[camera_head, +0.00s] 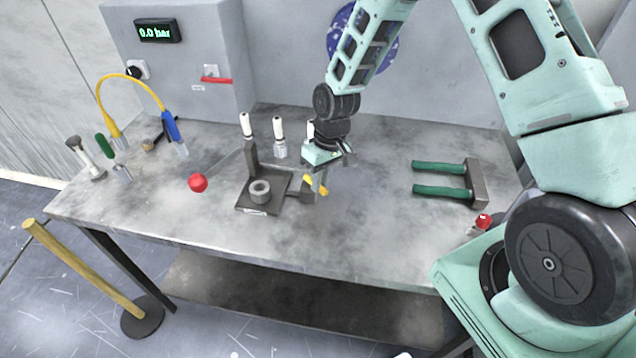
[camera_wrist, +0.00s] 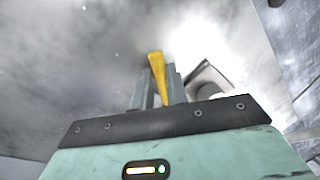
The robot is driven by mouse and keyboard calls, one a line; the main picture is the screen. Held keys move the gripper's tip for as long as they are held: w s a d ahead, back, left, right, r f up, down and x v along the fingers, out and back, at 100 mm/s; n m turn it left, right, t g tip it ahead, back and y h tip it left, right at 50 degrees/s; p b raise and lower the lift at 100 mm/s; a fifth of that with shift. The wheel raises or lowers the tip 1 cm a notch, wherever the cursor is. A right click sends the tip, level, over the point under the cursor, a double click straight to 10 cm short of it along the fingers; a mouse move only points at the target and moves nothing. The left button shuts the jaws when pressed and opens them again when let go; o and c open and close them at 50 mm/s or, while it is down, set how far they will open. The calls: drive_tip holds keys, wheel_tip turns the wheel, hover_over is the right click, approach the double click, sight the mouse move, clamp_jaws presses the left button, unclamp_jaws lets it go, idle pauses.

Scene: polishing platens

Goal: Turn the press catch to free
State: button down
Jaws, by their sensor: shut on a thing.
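The press (camera_head: 277,183) stands at the middle of the bench, with a dark base plate, an upright post and a round grey cup (camera_head: 260,188). A yellow catch (camera_head: 309,180) shows at the press's right side, beside my fingers. In the wrist view the yellow catch (camera_wrist: 156,70) is a narrow bar rising from between the fingers. My gripper (camera_head: 320,183) points down at the right edge of the press and is shut on the yellow catch. The fingers hide part of it. A red ball knob (camera_head: 198,183) shows left of the press.
White-handled tools (camera_head: 279,135) stand behind the press, close to my wrist. A green-handled fixture (camera_head: 445,178) lies to the right, with a red button (camera_head: 484,220) near the bench's right edge. A yellow hose (camera_head: 128,80) arches at the left. The bench front (camera_head: 350,240) is clear.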

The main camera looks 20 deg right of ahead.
drive_tip(key=shift+w+d+n, duration=0.15)
drive_tip(key=shift+d+n, duration=0.1)
drive_tip(key=shift+n, duration=0.45)
drive_tip(key=c, duration=1.4)
unclamp_jaws()
drive_tip(key=shift+r, duration=0.15)
drive_tip(key=d+r+b, duration=0.1)
drive_tip(key=r, duration=0.4)
drive_tip(key=w+d+r+b, duration=0.1)
drive_tip(key=r, duration=0.5)
drive_tip(key=d+r+b, duration=0.1)
drive_tip(key=r+b, duration=0.1)
drive_tip(key=r, duration=0.4)
drive_tip(key=shift+w, duration=0.2)
drive_tip(key=shift+f, duration=0.1)
